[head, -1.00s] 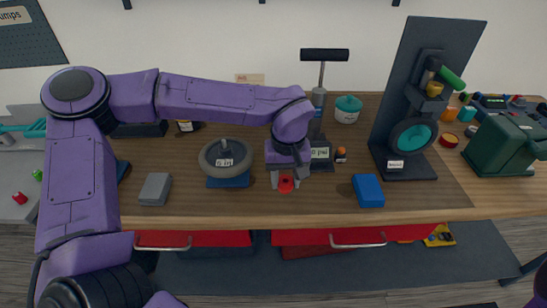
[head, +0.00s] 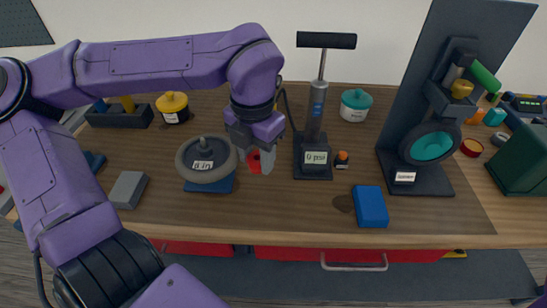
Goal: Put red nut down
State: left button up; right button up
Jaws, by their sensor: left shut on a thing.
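My left gripper (head: 255,160) hangs just right of the grey wheel on its blue stand, fingers pointing down. It is shut on the red nut (head: 262,161), which shows as a small red piece between the fingers. The nut is close to the wooden worktop (head: 290,205); I cannot tell whether it touches. My right gripper is not in view; only a bit of my right arm shows at the bottom right corner.
The grey wheel (head: 206,160) stands left, the tire pump (head: 313,155) right. A blue block (head: 370,206) and grey block (head: 128,189) lie near the front edge. A dark stand with a teal-centred wheel (head: 432,147) is further right. The worktop front between the wheel and blue block is clear.

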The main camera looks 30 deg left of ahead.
pick_arm(q)
jog(key=w+a+f, duration=0.1)
jog(key=w+f, duration=0.1)
jog(key=w, duration=0.1)
jog(key=w+a+f+p, duration=0.1)
jog(key=w+f, duration=0.2)
jog(key=w+a+f, duration=0.1)
jog(key=w+f, duration=0.2)
jog(key=shift+w+p, duration=0.25)
jog(key=shift+p, duration=0.05)
notch_tip(320, 180, down, 3)
jog(key=shift+w+r, duration=0.1)
jog(key=shift+r, duration=0.05)
jog(key=shift+a+f, duration=0.1)
jog(key=shift+f, duration=0.25)
